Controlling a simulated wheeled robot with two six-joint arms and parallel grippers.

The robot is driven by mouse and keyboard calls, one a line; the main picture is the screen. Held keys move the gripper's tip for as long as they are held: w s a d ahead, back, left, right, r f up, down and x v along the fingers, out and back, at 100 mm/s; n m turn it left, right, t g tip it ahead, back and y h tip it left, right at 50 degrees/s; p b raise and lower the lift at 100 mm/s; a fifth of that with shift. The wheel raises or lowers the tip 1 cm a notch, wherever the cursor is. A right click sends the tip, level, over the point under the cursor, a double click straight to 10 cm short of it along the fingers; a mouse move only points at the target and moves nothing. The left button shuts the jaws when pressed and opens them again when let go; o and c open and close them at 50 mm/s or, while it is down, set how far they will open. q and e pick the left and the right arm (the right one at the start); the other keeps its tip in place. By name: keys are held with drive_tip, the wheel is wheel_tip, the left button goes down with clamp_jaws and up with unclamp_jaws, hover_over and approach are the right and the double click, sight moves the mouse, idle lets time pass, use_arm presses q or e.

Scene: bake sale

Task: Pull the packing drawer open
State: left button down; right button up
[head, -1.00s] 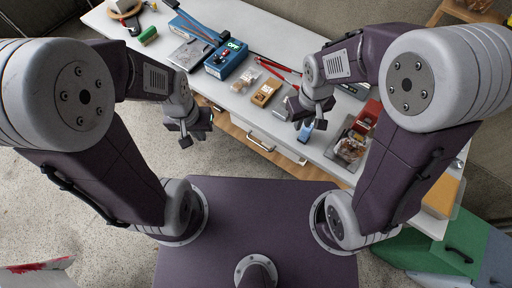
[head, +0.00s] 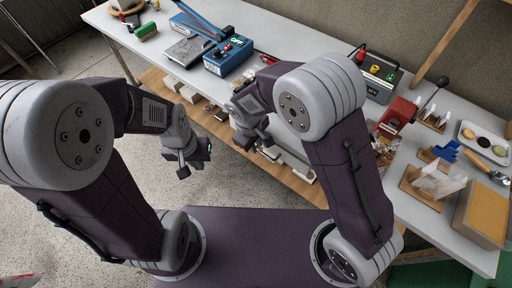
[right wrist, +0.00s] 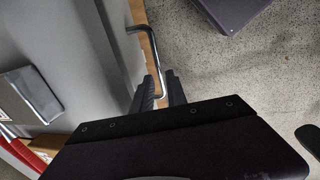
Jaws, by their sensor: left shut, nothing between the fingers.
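The packing drawer's bent metal handle (right wrist: 152,55) stands out from a grey-white front in the right wrist view. My right gripper (right wrist: 161,88) has its dark fingers on either side of the handle's lower end; whether they press on it is not clear. In the head view my right gripper (head: 246,140) is at the front of the white worktable (head: 290,45), and my own arm hides much of the drawer front. How far the drawer stands out cannot be told. My left gripper (head: 187,168) is shut and empty, in front of the table over the floor.
Under the tabletop, a wooden shelf (head: 152,80) holds several boxes. On top are a blue device (head: 228,58), a red press (head: 397,115), a tray of bowls (head: 484,142) and a brown box (head: 480,213). Floor at the left is free.

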drive_tip(key=shift+w+d+f, duration=0.1)
drive_tip(key=shift+w+f, duration=0.05)
drive_tip(key=shift+f, duration=0.7)
drive_tip(key=shift+c, duration=0.4)
clamp_jaws()
idle(0.4)
